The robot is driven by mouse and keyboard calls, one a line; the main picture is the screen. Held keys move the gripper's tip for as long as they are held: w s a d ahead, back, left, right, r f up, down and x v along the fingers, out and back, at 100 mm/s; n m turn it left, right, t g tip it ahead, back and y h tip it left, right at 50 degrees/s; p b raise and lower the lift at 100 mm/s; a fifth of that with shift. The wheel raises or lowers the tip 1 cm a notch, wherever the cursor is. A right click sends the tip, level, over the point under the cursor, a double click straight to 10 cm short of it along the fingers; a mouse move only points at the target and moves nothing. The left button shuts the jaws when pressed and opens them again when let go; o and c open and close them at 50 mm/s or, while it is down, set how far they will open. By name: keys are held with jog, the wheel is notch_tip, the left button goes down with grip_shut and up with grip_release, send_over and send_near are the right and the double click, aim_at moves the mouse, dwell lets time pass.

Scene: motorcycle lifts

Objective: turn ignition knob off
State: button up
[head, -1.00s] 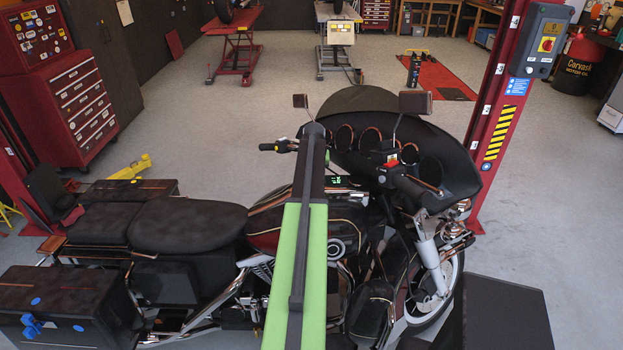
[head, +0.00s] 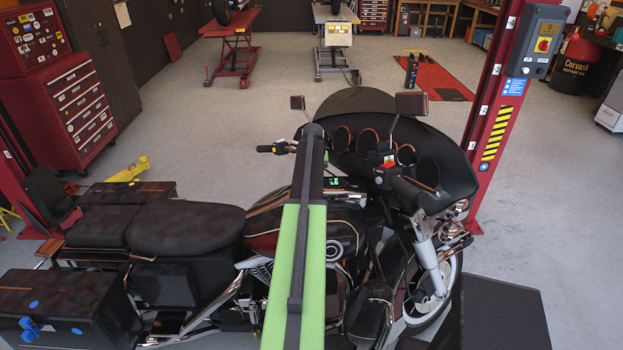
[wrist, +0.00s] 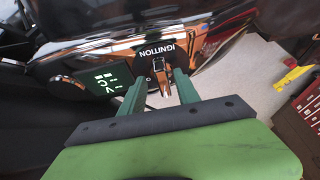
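The ignition knob (wrist: 161,70) is a small coppery piece below the white IGNITION label on the motorcycle's dark, glossy panel. In the wrist view, my gripper (wrist: 160,80) has its two green fingers apart, one on each side of the knob. I cannot tell whether either finger touches it. In the head view, the motorcycle (head: 188,226) stands across the middle. My green and black arm reaches over it and hides the knob and fingertips. A small display with green characters (wrist: 108,82) sits left of the knob and also shows in the head view (head: 335,182).
A red lift post (head: 497,125) stands behind the fairing. A red tool cabinet (head: 75,110) is at left.

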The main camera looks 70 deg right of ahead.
jog(key=p+v, duration=1.5)
jog(key=v, duration=0.2)
jog(key=shift+p, duration=0.4)
jog(key=shift+d+r, duration=0.1)
